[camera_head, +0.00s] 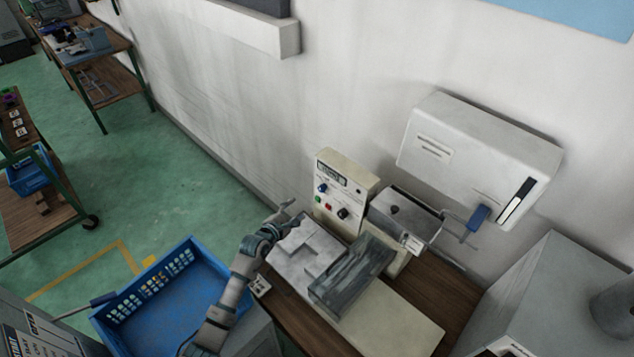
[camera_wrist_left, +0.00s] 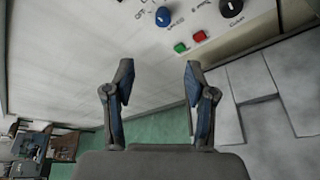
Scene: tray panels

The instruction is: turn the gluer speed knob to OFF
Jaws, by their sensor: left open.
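The gluer's cream control panel (camera_head: 345,190) stands against the wall in the head view. A blue knob (camera_head: 322,188) is at its left, and a black knob (camera_head: 343,213) is lower right. In the left wrist view, the blue knob (camera_wrist_left: 162,16) has small lettering that seems to read OFF on one side and SPEED on the other. The black knob (camera_wrist_left: 231,8) is at the top right there. My left gripper (camera_head: 288,210) is open and empty, left of the panel and apart from it. Its two fingers (camera_wrist_left: 158,85) point toward the panel below the blue knob. My right gripper is not in view.
Green (camera_wrist_left: 180,48) and red (camera_wrist_left: 200,36) buttons sit close to the blue knob. The gluer's grey metal plate (camera_head: 305,245) and tray (camera_head: 350,275) lie in front of the panel. A blue crate (camera_head: 115,315) stands at the lower left.

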